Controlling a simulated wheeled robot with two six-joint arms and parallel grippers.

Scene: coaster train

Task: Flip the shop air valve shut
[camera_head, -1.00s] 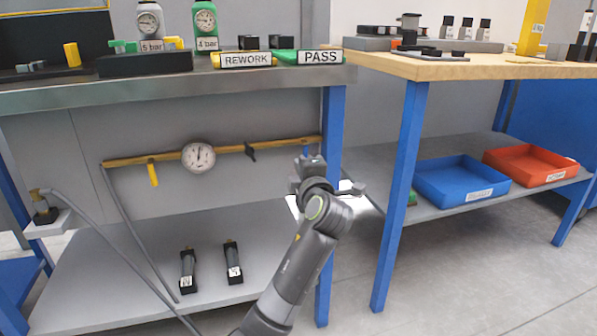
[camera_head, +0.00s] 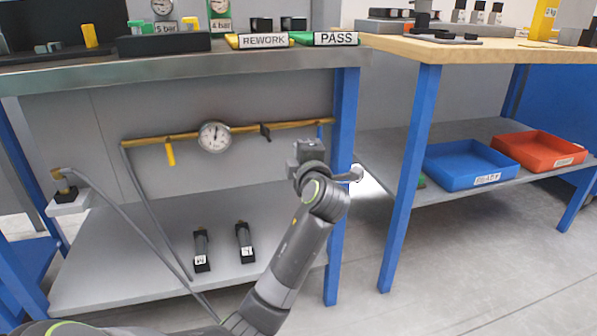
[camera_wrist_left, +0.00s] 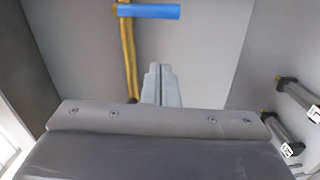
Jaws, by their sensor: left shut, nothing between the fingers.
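A brass air pipe (camera_head: 185,137) runs under the left bench with three handles: yellow (camera_head: 170,153) hanging down at left, small black (camera_head: 265,131) in the middle, blue (camera_head: 319,130) near the right end. No label tells me which is the shop air valve. The pipe (camera_wrist_left: 129,60) and blue handle (camera_wrist_left: 148,11) also show in the left wrist view, the handle crosswise to the pipe. My left gripper (camera_wrist_left: 160,85) is shut and empty, apart from the blue handle. My right gripper is not in view.
A round gauge (camera_head: 214,137) sits on the pipe. A blue bench leg (camera_head: 342,190) stands right of my left wrist. Two dark cylinders (camera_head: 201,249) (camera_head: 244,242) stand on the lower shelf (camera_head: 130,265). A grey hose (camera_head: 140,240) crosses the left side.

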